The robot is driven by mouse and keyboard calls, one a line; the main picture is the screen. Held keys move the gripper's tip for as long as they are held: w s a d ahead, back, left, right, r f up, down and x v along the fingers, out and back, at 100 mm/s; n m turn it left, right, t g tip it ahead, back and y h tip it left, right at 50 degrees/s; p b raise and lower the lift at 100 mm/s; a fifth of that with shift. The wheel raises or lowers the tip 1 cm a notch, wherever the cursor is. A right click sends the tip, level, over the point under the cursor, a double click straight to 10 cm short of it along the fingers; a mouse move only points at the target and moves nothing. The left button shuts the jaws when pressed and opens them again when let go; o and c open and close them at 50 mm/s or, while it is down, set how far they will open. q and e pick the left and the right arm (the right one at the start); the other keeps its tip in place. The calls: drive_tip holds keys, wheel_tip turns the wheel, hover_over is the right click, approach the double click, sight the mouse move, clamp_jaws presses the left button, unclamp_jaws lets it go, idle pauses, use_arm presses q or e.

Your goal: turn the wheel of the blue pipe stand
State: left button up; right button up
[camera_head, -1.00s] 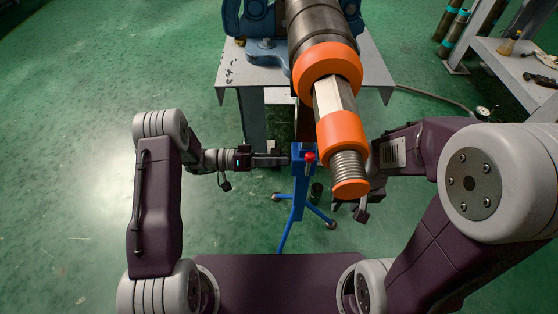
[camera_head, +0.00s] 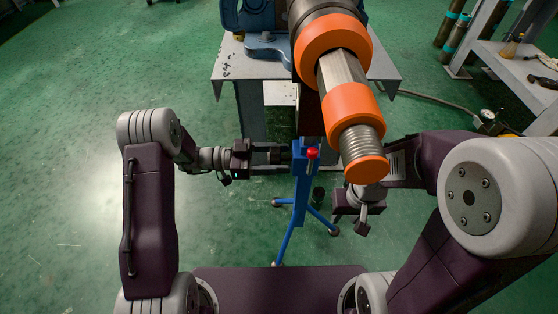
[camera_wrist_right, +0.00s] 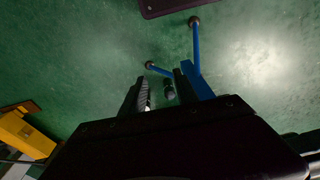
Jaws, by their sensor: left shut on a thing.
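The blue pipe stand (camera_head: 300,188) stands on splayed legs below the pipe's near end. A red ball knob (camera_head: 312,153) shows at its head; no full wheel shows clearly. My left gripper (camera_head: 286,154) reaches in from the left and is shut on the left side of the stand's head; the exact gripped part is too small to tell. My right gripper (camera_head: 358,207) is right of the stand, below the pipe, its fingertips unclear in the head view. In the right wrist view its fingers (camera_wrist_right: 162,80) are apart and empty, with a blue leg (camera_wrist_right: 196,48) beyond them.
A large pipe with orange collars (camera_head: 349,112) juts toward me above the stand. A grey table (camera_head: 232,72) with a blue vise (camera_head: 266,50) stands behind. A shelf (camera_head: 520,70) is at the right. The green floor at left is clear.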

idle(0.3)
use_arm(q)
drive_tip(key=o, duration=1.4)
drive_tip(key=shift+c, duration=0.2)
drive_tip(key=shift+a+r, duration=0.1)
drive_tip(key=shift+a, duration=0.3)
drive_tip(key=a+p, duration=0.3)
drive_tip(key=a, duration=0.5)
drive_tip(key=shift+a, duration=0.15)
